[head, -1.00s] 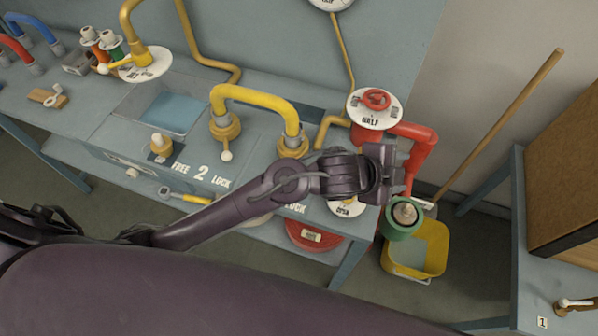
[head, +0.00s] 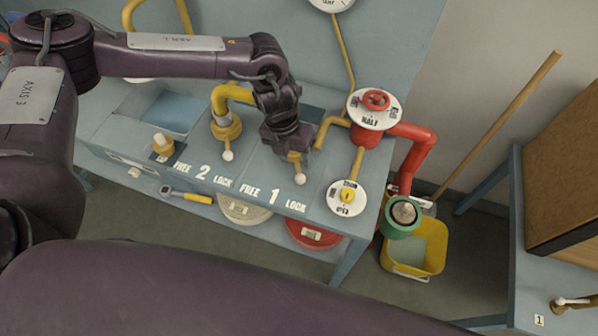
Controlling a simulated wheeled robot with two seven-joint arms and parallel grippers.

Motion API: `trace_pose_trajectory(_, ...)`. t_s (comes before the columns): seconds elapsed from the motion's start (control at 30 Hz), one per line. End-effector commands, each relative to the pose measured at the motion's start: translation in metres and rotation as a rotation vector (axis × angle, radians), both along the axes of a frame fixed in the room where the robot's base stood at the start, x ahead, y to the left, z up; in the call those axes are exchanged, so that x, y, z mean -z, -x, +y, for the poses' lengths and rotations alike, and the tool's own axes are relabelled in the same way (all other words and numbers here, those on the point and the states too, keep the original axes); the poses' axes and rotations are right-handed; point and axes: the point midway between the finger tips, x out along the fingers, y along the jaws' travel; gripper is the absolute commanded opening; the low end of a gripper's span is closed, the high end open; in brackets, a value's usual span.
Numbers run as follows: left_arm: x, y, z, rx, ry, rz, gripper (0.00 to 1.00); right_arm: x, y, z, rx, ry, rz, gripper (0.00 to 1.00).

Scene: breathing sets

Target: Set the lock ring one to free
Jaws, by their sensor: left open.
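Lock ring one is the brass-yellow ring at the right end of the yellow bent pipe (head: 232,92); my left gripper mostly hides it. Its short lever ends in a white ball (head: 300,179), which shows just below the gripper, above the word LOCK (head: 295,206). The word FREE (head: 250,192) is to the left of the number 1. My left gripper (head: 291,150) points down over ring one, open; whether it touches the ring I cannot tell. My right gripper is not in view.
Ring two (head: 227,128) stands to the left, its white-ball lever by its own LOCK word. A round dial with a yellow knob (head: 347,196) and a red valve wheel (head: 376,99) are to the right. A yellow bucket (head: 432,240) stands on the floor.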

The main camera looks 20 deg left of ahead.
Motion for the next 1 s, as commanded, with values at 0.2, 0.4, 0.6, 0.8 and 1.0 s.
trace_pose_trajectory(0.2, 0.020, 0.001, 0.000, 0.001, -0.009, 0.008, 0.48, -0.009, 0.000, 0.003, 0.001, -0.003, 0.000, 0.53)
trace_pose_trajectory(0.4, 0.052, 0.002, -0.007, 0.002, -0.008, 0.007, 0.48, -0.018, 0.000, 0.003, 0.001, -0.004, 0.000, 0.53)
trace_pose_trajectory(0.6, 0.072, 0.001, -0.011, 0.000, -0.007, 0.005, 0.48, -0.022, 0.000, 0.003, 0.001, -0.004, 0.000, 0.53)
trace_pose_trajectory(0.8, 0.075, 0.001, -0.012, 0.000, -0.005, 0.003, 0.48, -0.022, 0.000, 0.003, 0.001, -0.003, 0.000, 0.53)
trace_pose_trajectory(1.0, 0.075, 0.001, -0.012, 0.000, -0.005, 0.003, 0.36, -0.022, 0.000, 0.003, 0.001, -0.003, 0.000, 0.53)
